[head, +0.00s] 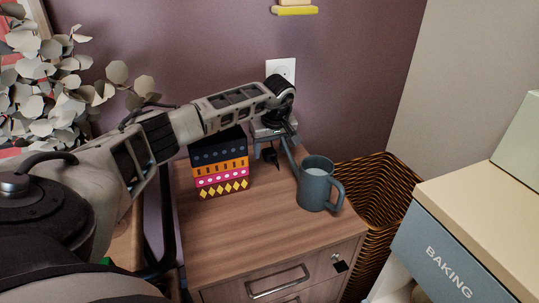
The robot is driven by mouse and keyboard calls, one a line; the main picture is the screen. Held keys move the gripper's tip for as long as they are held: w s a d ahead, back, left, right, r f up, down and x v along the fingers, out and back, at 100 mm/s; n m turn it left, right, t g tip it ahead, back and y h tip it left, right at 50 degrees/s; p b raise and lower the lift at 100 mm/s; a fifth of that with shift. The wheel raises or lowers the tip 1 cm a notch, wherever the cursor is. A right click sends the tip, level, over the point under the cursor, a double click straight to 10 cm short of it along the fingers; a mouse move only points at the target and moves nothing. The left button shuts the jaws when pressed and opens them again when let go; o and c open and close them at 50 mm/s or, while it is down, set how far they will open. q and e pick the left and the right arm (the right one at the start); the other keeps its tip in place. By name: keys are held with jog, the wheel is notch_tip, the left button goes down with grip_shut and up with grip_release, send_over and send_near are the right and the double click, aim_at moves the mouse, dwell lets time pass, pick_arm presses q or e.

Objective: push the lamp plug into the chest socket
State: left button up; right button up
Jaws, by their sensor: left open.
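A white wall socket (281,70) is on the purple wall behind the wooden chest (240,235). My left gripper (274,153) reaches in from the left and points down over the back of the chest, below the socket. Its fingers are apart. A small black object (270,155), perhaps the lamp plug, shows between or just behind the fingers; I cannot tell whether they touch it. Its cord is not clear, and no lamp can be made out. My right gripper is not in view.
A wicker basket (385,180) is right of the chest. Leafy branches (40,80) fill the upper left. The chest top's front is clear.

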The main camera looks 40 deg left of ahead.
pick_arm(q)
jog(key=shift+c, duration=0.4)
jog(key=c, duration=0.9)
jog(key=shift+c, duration=0.2)
